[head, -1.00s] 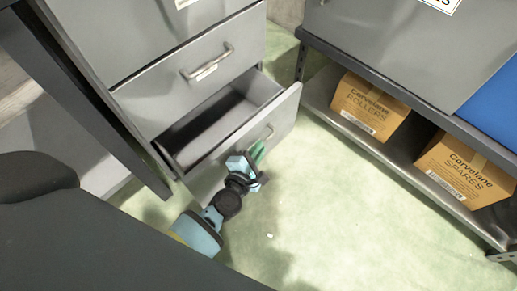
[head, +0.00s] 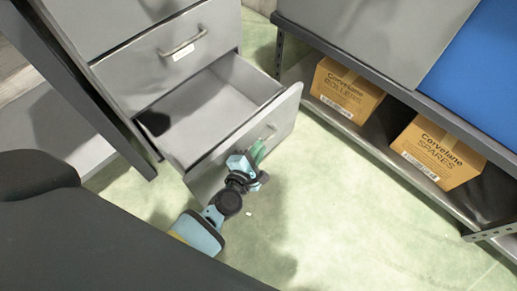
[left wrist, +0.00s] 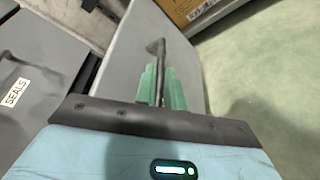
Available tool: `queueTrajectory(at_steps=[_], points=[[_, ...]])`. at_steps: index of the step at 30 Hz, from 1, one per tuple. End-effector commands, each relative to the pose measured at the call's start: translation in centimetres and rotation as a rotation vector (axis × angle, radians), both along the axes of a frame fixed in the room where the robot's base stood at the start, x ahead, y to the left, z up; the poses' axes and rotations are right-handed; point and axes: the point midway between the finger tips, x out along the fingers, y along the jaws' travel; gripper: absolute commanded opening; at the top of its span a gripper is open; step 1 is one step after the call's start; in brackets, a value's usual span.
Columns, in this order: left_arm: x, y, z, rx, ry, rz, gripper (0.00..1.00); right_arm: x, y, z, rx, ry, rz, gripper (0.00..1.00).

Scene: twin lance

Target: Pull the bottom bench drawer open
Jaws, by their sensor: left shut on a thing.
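The bottom bench drawer (head: 243,139) stands well out from the grey drawer unit in the head view, and its inside looks mostly empty, with a dark patch at the back left. My left gripper (head: 257,152) is at the drawer's front face. In the left wrist view its green fingers (left wrist: 161,88) are shut on the metal bar handle (left wrist: 159,62) of the drawer. My right gripper is not in view.
The closed drawer above (head: 150,71) has a bar handle and a white label. Pale green floor lies clear between drawer and rack.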

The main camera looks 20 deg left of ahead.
Motion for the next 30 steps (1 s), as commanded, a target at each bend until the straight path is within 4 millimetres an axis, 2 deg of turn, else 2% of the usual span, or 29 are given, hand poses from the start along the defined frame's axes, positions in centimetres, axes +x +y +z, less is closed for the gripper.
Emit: queueTrajectory(at_steps=[15,16,21,30], points=[[-0.08,0.07,-0.10,0.001,0.002,0.001,0.00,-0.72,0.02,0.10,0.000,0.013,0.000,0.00],[-0.08,0.08,-0.09,0.001,0.002,0.001,0.12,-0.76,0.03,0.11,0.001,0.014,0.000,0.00],[-0.05,0.06,-0.06,0.001,0.001,0.001,0.33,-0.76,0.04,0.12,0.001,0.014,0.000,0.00],[-0.02,0.02,-0.01,0.001,0.000,0.000,0.33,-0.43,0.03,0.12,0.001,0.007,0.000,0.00]])
